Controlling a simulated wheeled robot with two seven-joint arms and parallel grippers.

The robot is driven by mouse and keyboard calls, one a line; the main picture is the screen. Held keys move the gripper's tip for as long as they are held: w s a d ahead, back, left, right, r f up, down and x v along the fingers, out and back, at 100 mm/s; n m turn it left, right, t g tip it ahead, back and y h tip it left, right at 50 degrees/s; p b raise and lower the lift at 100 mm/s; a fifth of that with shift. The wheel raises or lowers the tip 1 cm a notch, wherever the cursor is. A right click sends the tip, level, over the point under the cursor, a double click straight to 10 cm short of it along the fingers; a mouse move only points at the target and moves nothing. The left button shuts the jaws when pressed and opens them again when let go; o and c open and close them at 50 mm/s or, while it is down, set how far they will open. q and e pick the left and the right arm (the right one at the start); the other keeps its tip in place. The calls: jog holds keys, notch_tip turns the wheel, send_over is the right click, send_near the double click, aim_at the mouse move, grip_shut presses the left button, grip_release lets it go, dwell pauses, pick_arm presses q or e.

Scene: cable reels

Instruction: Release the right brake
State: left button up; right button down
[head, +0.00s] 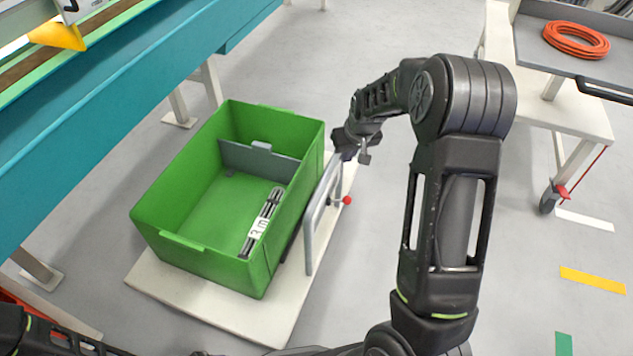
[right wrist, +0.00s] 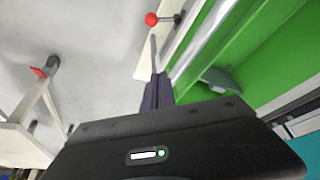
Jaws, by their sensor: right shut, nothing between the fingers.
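A lever with a red ball knob (head: 347,200) sticks out from the grey upright frame (head: 311,236) on the right side of the green crate in the head view. The knob (right wrist: 151,19) also shows at the top of the right wrist view, on a short dark stem. My right gripper (head: 346,148) is shut and empty, by the far end of the frame. In the right wrist view its dark fingers (right wrist: 156,90) point toward the knob, with a gap between. Whether the fingers touch the frame is unclear. My left gripper is out of view.
The green crate (head: 152,210), holding a grey divider and dark rods with a white label (head: 258,228), stands on a pale board (head: 190,308). A teal bench (head: 120,100) is at left. A wheeled cart (head: 580,120) with an orange cable coil (head: 576,40) is at right.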

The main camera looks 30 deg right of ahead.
jog(key=shift+s+a+f, duration=0.2)
jog(key=shift+s+a, duration=0.05)
jog(key=shift+s, duration=0.3)
jog(key=shift+f, duration=0.15)
jog(key=b, duration=0.4)
send_over(347, 200)
jog(key=w+d, duration=0.2)
jog(key=w, duration=0.3)
notch_tip(347, 200, down, 9)
jog(key=s+f, duration=0.1)
jog(key=s+a+f, duration=0.1)
jog(key=s, duration=0.1)
jog(key=shift+f+b, duration=0.2)
jog(key=shift+b, duration=0.2)
jog(key=shift+g, duration=0.3)
jog(key=shift+a+p, duration=0.1)
jog(key=shift+p, duration=0.3)
